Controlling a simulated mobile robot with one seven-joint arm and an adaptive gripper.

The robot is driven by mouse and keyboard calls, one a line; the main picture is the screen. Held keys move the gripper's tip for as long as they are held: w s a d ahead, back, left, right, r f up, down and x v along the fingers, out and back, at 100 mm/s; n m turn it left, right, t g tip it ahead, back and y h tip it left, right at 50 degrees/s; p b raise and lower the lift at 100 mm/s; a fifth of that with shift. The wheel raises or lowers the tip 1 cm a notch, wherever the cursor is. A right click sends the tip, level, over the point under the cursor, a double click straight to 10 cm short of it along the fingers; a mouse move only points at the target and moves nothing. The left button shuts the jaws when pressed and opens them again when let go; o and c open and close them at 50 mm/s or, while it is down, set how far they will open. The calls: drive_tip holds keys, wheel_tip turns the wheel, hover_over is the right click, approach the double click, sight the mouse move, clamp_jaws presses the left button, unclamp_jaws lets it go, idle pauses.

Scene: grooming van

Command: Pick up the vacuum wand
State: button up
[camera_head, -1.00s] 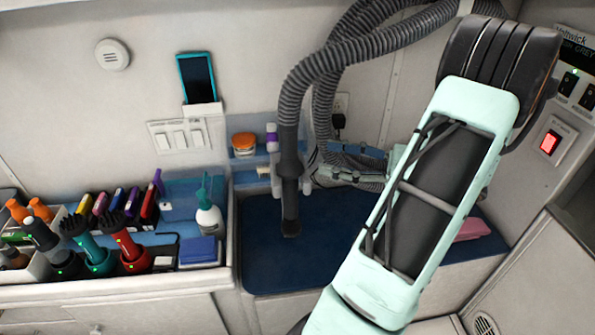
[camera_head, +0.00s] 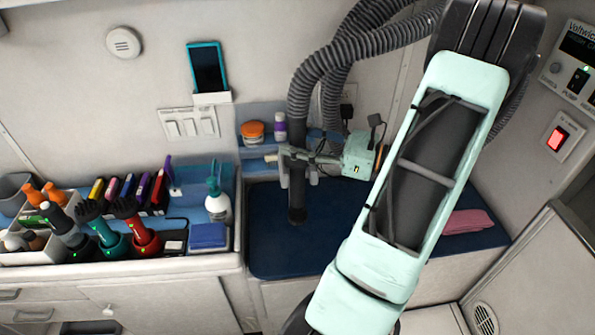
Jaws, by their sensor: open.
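The vacuum wand (camera_head: 297,207) is a dark tube at the end of a ribbed grey hose, hanging upright in front of the back wall above a blue mat. My gripper (camera_head: 287,160) is open and reaches in from the right at the wand's upper part. One finger crosses in front of the wand. The other finger is partly hidden, so I cannot tell whether the wand is fully between them or touched.
The ribbed hose (camera_head: 306,85) loops up behind my arm. A blue mat (camera_head: 265,240) lies below. An orange-lidded jar (camera_head: 252,132) and a purple-capped bottle (camera_head: 280,128) stand behind. A spray bottle (camera_head: 217,205) and several clippers crowd the left counter. A pink towel (camera_head: 468,221) lies at right.

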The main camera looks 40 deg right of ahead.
drive_tip(key=c, duration=1.2)
clamp_jaws()
drive_tip(key=shift+r, duration=0.15)
